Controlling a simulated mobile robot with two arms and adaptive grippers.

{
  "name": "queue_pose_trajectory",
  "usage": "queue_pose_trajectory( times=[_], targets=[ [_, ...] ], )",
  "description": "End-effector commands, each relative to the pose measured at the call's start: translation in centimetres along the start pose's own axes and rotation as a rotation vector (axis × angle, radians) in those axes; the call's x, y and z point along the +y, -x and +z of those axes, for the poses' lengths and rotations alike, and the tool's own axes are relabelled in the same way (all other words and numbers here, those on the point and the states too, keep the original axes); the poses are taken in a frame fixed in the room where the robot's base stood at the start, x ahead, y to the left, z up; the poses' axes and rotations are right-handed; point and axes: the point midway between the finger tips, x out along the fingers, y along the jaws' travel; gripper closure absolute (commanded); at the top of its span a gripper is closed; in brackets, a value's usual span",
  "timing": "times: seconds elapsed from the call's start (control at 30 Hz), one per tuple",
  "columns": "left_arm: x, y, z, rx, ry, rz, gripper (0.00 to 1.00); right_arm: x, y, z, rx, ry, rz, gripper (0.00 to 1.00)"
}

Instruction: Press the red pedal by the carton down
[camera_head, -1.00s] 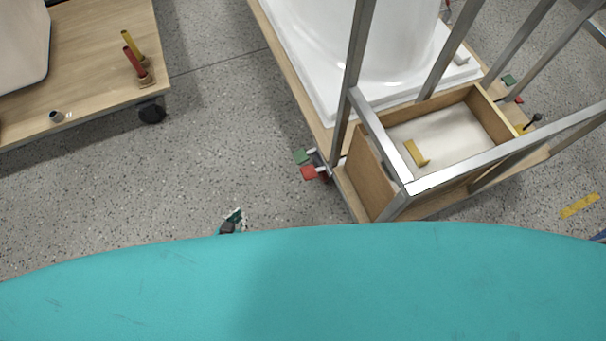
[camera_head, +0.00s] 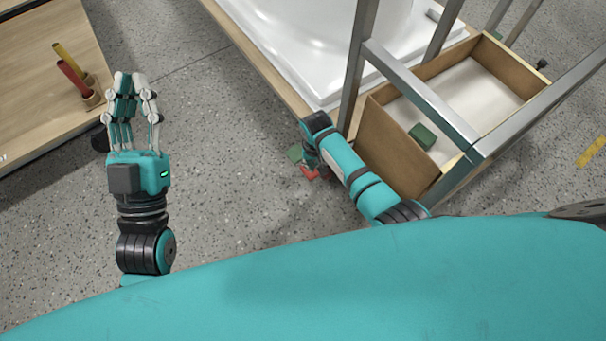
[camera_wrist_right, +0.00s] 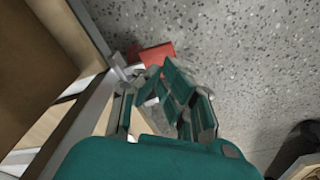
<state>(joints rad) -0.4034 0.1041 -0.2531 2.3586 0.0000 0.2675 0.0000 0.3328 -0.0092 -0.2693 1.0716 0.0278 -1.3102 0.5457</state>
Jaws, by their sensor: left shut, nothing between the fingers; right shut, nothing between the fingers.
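A red pedal (camera_head: 309,173) sits low at the near left corner of the wheeled cart, beside an open brown box (camera_head: 402,158). It also shows in the right wrist view (camera_wrist_right: 157,53), just beyond the fingertips. My right gripper (camera_head: 309,161) is shut and empty, pointing down at the pedal and partly covering it. I cannot tell whether it touches the pedal. Its fingers show in the right wrist view (camera_wrist_right: 163,80). My left gripper (camera_head: 128,82) is shut and empty, raised over the floor at the left, away from the pedal.
Metal posts (camera_head: 357,70) and a rail stand close to my right arm. A white tub (camera_head: 300,50) is on the cart. Another wooden cart (camera_head: 35,100) with red and yellow handles is at left. Speckled floor lies between.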

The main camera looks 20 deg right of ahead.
Motion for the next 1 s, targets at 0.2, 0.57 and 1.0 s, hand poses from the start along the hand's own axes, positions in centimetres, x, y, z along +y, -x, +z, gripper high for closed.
queue_pose_trajectory(
  times=[0.2, 0.57, 1.0],
  targets=[
    [0.1, 0.3, -2.5, 0.074, 0.003, 0.001, 1.00, -0.5, 0.3, -0.8, 0.001, -0.017, 0.002, 1.00],
    [0.1, 0.2, -2.7, 0.081, 0.003, 0.001, 1.00, -0.5, 0.3, -0.8, 0.000, -0.016, 0.002, 1.00],
    [0.6, 1.9, -7.2, 0.369, 0.018, 0.011, 1.00, -0.4, -1.0, -0.8, 0.000, -0.016, 0.002, 1.00]
  ],
)
